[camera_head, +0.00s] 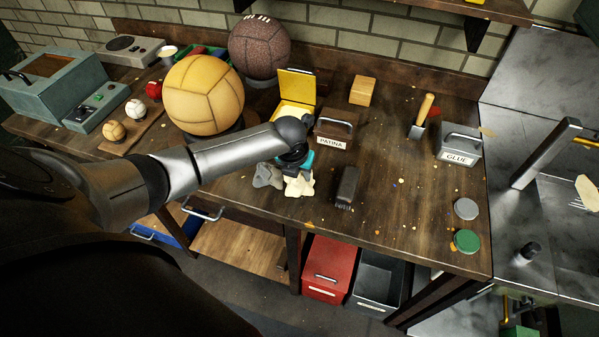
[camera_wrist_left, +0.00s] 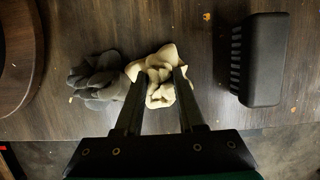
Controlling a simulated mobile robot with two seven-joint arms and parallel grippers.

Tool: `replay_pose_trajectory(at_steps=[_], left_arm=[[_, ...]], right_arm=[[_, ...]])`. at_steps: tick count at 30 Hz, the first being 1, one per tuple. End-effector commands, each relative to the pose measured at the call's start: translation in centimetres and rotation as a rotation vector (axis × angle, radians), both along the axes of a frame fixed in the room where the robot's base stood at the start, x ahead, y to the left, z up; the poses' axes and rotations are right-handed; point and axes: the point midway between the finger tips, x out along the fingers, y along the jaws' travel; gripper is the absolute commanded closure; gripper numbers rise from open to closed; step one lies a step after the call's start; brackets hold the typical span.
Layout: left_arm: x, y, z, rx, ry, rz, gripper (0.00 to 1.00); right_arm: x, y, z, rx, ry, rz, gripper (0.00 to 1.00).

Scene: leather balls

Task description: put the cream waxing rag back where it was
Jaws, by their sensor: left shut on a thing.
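The cream waxing rag (camera_head: 299,184) is a crumpled cloth at the front of the wooden workbench. My left gripper (camera_head: 294,168) comes down over it from above, and the wrist hides part of it. In the left wrist view the rag (camera_wrist_left: 152,62) lies between the two fingers, and my left gripper (camera_wrist_left: 160,88) is shut on it. The rag looks to be at or just above the bench top; I cannot tell which. My right gripper is not in view.
A grey rag (camera_head: 267,176) lies directly left of the cream one. A dark brush or block (camera_head: 347,187) is to the right. The PATINA box (camera_head: 334,129) and open yellow tin (camera_head: 297,88) stand behind. The bench right of the block is mostly clear.

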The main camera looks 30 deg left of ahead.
Motion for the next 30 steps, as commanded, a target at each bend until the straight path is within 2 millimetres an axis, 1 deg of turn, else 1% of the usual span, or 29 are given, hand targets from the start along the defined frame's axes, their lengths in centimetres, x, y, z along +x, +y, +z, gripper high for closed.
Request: replay_pose_trajectory(at_steps=[5, 6, 14, 23, 26, 30], left_arm=[[0.0, 0.0, -0.3, 0.0, -0.001, 0.0, 1.0], [0.0, 0.0, -0.3, 0.0, -0.001, 0.0, 0.61], [0.0, 0.0, -0.2, 0.0, 0.0, 0.001, 0.32], [0.0, 0.0, 0.1, 0.0, 0.0, 0.001, 0.32], [-0.1, 0.0, 0.7, 0.0, -0.001, -0.001, 0.32], [-0.7, -0.1, 2.6, 0.0, -0.002, -0.002, 0.32]], right_arm=[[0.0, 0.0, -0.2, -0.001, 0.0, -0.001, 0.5], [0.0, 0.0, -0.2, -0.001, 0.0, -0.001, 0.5], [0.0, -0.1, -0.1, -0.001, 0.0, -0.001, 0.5], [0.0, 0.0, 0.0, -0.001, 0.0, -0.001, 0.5], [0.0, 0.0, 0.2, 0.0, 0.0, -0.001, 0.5], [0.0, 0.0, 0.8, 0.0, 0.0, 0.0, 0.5]])
